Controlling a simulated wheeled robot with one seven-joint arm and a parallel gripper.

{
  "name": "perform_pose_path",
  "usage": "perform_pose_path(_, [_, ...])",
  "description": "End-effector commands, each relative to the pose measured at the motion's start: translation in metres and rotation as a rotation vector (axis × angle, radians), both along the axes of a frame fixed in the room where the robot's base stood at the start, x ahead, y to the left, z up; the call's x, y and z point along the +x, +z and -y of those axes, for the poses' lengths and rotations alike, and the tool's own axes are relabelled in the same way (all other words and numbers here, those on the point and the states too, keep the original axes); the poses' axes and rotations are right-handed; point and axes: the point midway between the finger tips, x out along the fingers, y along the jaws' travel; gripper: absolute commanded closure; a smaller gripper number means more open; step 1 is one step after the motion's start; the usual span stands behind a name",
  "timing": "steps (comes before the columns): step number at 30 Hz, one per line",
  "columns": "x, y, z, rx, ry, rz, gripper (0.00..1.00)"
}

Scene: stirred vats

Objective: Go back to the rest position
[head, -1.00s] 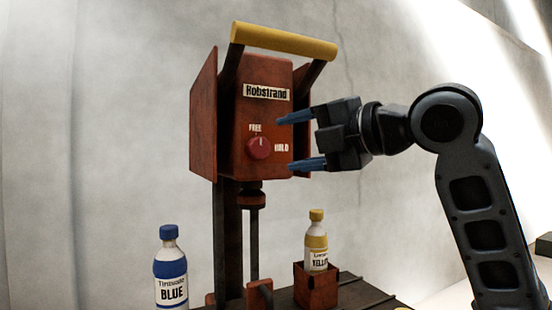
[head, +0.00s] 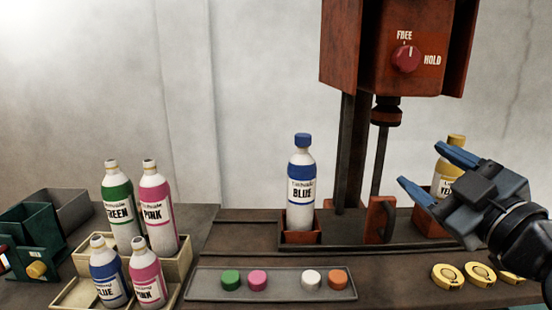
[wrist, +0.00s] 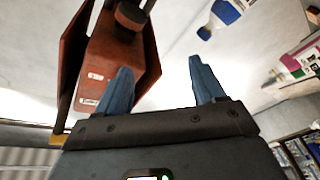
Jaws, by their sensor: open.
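My gripper (head: 428,172) is open and empty, at the right of the head view, its blue fingers pointing up and to the left. It is in front of the yellow-capped bottle (head: 443,178), which it partly hides. The red stirring machine (head: 385,50) stands behind it, with a red knob (head: 406,58) whose mark points up, near FREE. In the wrist view the blue fingers (wrist: 160,90) are spread apart with nothing between them. The machine (wrist: 113,55) shows behind the left finger.
A BLUE bottle (head: 301,190) stands in a red holder left of the machine. GREEN (head: 118,205) and PINK (head: 159,210) bottles stand in a rack at left. A grey tray (head: 190,284) holds several coloured caps. Yellow discs (head: 447,276) lie at front right.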

Motion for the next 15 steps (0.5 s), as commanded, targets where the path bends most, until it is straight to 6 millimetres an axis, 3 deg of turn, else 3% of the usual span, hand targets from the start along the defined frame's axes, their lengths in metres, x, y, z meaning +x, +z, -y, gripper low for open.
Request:
perform_pose_path(8, [-0.051,-0.081,-0.012,0.306,-0.088,-0.111,0.31])
perform_pose_path(15, [-0.116,-0.141,-0.019,0.495,-0.174,-0.199,0.31])
